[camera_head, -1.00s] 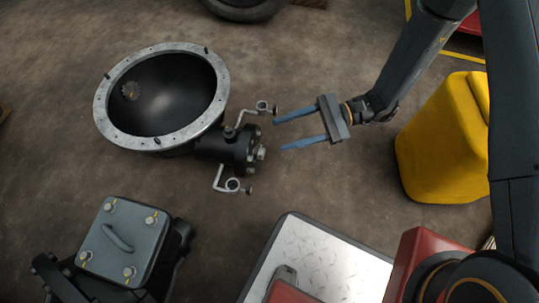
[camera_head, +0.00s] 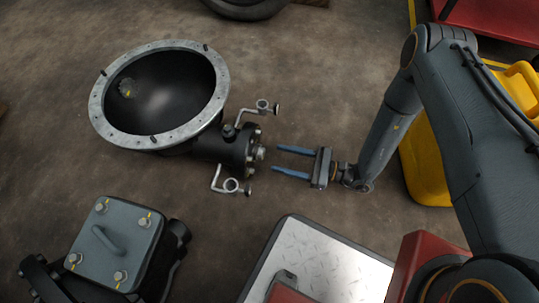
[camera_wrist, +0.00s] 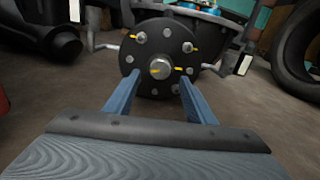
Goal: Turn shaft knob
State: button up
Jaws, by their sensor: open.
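The shaft knob (camera_head: 260,153) is a small silver hex-like stub at the centre of a round black flange (camera_head: 252,141), on the end of a dark housing with a wide bowl. In the wrist view the knob (camera_wrist: 161,68) carries a yellow mark and sits between and beyond the two blue fingers. My gripper (camera_head: 275,160) is open and empty, just to the right of the knob in the head view, its fingers pointing at the flange. A gap shows between the fingertips and the knob. Several bolts, some with yellow marks, ring the knob.
Two silver bracket arms (camera_head: 230,185) with rings stick out beside the flange. A grey bolted cover with a handle (camera_head: 116,243) stands at lower left, a tread-plate platform (camera_head: 318,262) at the bottom. A yellow container (camera_head: 424,160) is at right. Floor around my gripper is clear.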

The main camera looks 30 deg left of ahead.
aim_at(261, 154)
jog(key=shift+b+x, duration=0.8)
jog(key=shift+x, duration=1.65)
jog(key=c, duration=1)
jog(key=shift+c, duration=0.2)
